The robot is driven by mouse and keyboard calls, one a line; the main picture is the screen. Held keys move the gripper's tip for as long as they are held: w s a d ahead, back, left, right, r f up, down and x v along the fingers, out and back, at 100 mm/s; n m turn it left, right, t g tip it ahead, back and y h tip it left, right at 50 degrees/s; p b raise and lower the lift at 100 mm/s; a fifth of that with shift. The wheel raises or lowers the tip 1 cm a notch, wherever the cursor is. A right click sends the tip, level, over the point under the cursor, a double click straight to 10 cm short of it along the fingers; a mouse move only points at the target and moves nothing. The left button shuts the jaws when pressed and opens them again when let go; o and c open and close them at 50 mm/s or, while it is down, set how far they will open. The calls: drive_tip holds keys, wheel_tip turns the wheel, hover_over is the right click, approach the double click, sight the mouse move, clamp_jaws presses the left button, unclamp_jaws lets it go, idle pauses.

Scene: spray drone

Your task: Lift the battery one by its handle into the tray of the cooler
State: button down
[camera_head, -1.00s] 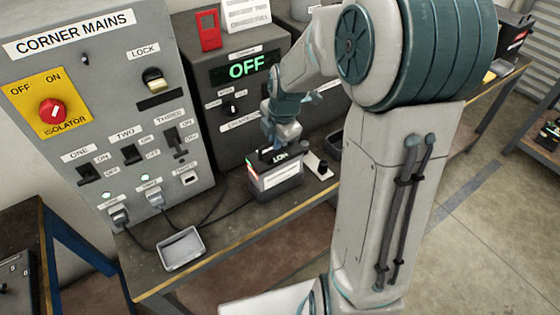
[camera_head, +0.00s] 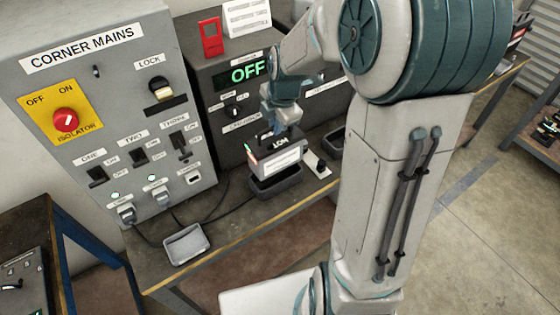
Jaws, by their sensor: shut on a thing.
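The battery (camera_head: 282,161) is a grey and dark block with a white label, a red patch on its left side and a dark top. My gripper (camera_head: 279,133) is shut on its handle at the top, and the fingers hide most of the handle. The battery hangs tilted a little above a dark open tray (camera_head: 276,188) on the bench. I cannot tell whether this tray is the cooler's. Another dark tray (camera_head: 334,142) stands to the right, partly hidden by my arm.
A grey metal tray (camera_head: 187,245) sits at the bench's front left. The mains panel (camera_head: 100,110) stands on the left with cables running from its plugs. A dark cabinet showing OFF (camera_head: 249,72) is behind the battery. A small light plate with a knob (camera_head: 319,167) lies right of it.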

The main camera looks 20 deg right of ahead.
drive_tip(key=w+p+v, duration=0.2)
drive_tip(key=p+v, duration=0.5)
drive_tip(key=v, duration=0.3)
drive_tip(key=shift+w+a+r, duration=0.15)
drive_tip(key=shift+a+r, duration=0.2)
drive_tip(key=shift+r, duration=0.1)
idle(0.3)
idle(0.3)
